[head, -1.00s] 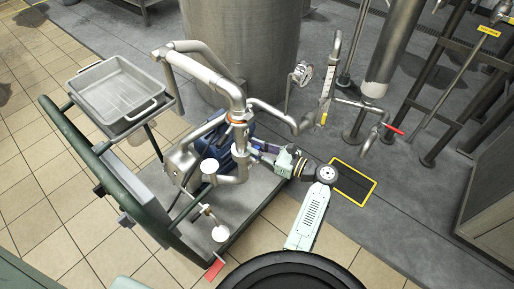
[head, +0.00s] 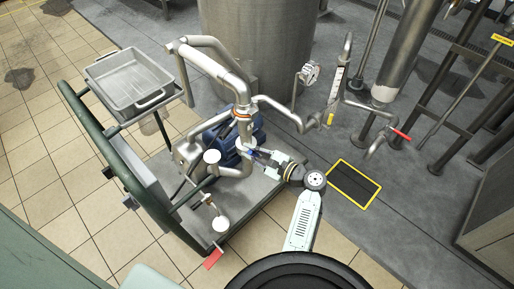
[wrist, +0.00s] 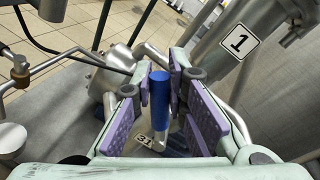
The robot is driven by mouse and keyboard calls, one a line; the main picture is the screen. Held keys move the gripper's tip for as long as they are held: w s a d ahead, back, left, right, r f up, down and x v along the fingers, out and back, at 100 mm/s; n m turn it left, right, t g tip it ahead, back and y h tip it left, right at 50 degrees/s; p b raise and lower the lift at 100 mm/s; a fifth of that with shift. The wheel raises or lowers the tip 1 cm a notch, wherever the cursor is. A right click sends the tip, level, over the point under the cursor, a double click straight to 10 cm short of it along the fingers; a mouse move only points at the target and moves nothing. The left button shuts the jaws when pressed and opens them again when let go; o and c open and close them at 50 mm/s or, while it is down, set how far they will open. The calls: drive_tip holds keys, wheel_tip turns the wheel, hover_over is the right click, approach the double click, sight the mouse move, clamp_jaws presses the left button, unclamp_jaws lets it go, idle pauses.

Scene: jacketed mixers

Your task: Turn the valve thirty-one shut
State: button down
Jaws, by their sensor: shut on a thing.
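The valve thirty-one shows in the wrist view as a blue lever handle (wrist: 160,98) with a tag reading 31 (wrist: 146,141) close by it. My gripper (wrist: 166,78) has purple pads on both sides of the handle and is shut on it. In the head view my gripper (head: 254,154) reaches in from the right to the pipework beside the blue pump. The handle is mostly hidden there, and the valve's exact angle to its pipe cannot be told.
A wheeled cart (head: 137,181) with a green rail carries the pump (head: 222,138), pipes and a metal tray (head: 130,77). A large steel tank (head: 255,40) stands behind. A pipe with a red handle (head: 400,134) is at right. Floor around the yellow-edged grate (head: 354,183) is clear.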

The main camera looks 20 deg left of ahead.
drive_tip(key=s+a+f+n+t+h+b, duration=0.1)
drive_tip(key=s+f+n+t+b, duration=0.1)
drive_tip(key=f+n+b, duration=0.4)
drive_tip(key=shift+s+f+n+h+b, duration=0.4)
drive_tip(key=shift+s+n+b, duration=0.4)
drive_tip(key=shift+n, duration=1)
drive_tip(key=shift+w+a, duration=0.1)
drive_tip(key=shift+w, duration=0.05)
drive_tip(key=c, duration=1.6)
unclamp_jaws()
drive_tip(key=shift+o, duration=0.2)
drive_tip(key=shift+r, duration=0.1)
drive_tip(key=v, duration=1.2)
